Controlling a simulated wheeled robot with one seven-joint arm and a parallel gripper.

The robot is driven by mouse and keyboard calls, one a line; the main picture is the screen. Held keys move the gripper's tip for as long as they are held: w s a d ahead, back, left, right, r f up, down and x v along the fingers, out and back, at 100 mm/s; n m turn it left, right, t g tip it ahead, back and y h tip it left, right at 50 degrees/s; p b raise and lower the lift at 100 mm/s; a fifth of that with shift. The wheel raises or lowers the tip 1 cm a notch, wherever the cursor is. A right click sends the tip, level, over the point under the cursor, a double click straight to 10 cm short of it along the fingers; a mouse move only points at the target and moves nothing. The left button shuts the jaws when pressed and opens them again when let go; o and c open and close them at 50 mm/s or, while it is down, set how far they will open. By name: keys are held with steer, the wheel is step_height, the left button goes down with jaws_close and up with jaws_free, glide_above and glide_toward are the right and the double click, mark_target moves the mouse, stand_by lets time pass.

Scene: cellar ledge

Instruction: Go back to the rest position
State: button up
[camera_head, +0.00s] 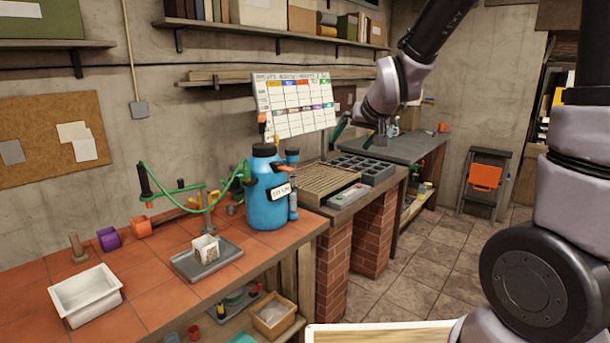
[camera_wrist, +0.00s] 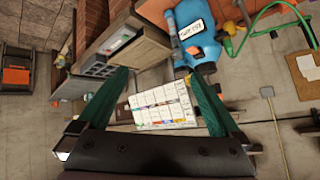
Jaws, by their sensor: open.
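My gripper (camera_head: 354,136) is raised in the air in front of the back wall, above the area of the seed trays. Its two green fingers are spread apart. In the wrist view my gripper (camera_wrist: 157,76) is open with nothing between the fingers; the wall chart (camera_wrist: 162,108) shows behind the gap. That view is turned upside down. In the head view, my arm comes in from the upper right and partly hides the wall and far bench.
A blue tank (camera_head: 268,190) stands on the tiled bench beside a grey tray (camera_head: 228,252) with a small pot (camera_head: 205,249). A white basin (camera_head: 86,295) is at left. Black cell trays (camera_head: 362,166) lie below my gripper. Shelves (camera_head: 270,36) line the wall; the floor (camera_head: 430,255) at right is open.

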steer(key=s+d+r+m, duration=0.1)
steer(key=s+d+r, duration=0.2)
steer(key=s, duration=0.4)
steer(key=s+d+r+m+g, duration=0.1)
steer(key=s+d+r+m, duration=0.1)
steer(key=s+d, duration=0.3)
steer(key=s+d+r+m+h, duration=0.1)
steer(key=s+d+r, duration=0.3)
steer(key=s, duration=0.6)
steer(key=shift+d+r+g, duration=0.3)
steer(key=shift+d+r, duration=0.05)
steer(key=shift+r, duration=0.2)
